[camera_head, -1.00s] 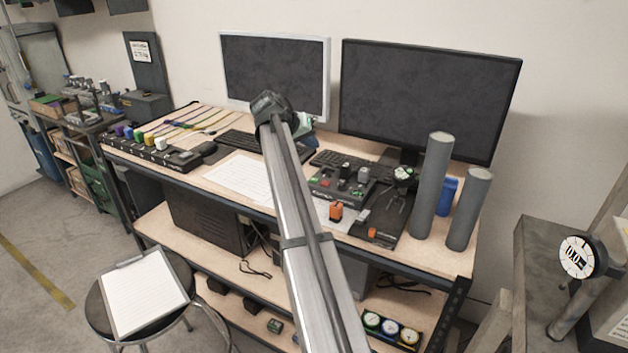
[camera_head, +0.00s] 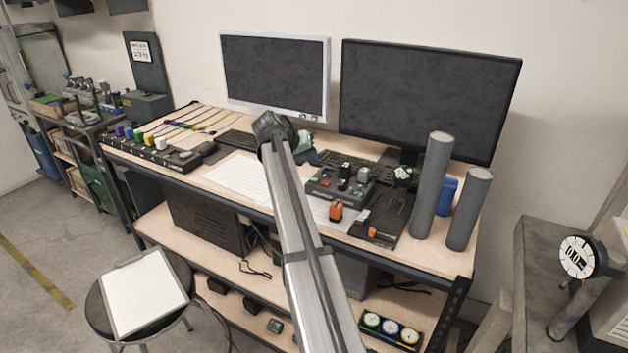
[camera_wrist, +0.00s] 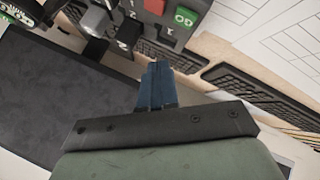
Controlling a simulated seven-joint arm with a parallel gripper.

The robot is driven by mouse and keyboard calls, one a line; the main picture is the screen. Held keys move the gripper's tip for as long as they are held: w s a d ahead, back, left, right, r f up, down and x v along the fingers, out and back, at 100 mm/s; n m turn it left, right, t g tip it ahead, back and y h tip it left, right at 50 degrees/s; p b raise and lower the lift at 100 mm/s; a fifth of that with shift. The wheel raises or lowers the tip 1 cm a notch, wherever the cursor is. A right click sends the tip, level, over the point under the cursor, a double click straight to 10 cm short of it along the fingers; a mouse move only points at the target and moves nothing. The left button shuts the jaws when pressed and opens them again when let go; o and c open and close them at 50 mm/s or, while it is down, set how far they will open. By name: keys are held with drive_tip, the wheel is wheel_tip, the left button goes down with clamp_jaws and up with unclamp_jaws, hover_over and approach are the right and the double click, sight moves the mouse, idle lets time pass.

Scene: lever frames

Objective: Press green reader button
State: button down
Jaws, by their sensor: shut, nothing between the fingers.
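The dark reader box (camera_head: 338,190) sits on the bench in front of the right keyboard. Its green button (camera_head: 313,181) is at the left end, beside a red one. In the wrist view the green button (camera_wrist: 186,17) is near the top edge, with a red button (camera_wrist: 155,5) to its left. My gripper (camera_wrist: 157,68) shows as blue fingers shut together with nothing between them. The fingertips appear below the green button in that picture, apart from it. In the head view my arm hides part of the gripper, which is behind and left of the box.
A left monitor (camera_head: 274,75) and a right monitor (camera_head: 430,95) stand at the back. Black levers or knobs (camera_head: 345,171) rise from the box. Tall grey cylinders (camera_head: 432,190) stand at the right. Papers (camera_head: 240,178) lie flat at the left.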

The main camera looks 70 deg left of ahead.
sight(311, 180)
drive_tip(key=shift+f, duration=1.95)
drive_tip(key=shift+f, duration=0.2)
idle(0.4)
drive_tip(key=shift+f, duration=0.25)
drive_tip(key=shift+f, duration=0.35)
idle(1.0)
drive_tip(key=shift+r, duration=0.85)
drive_tip(key=shift+r, duration=2.45)
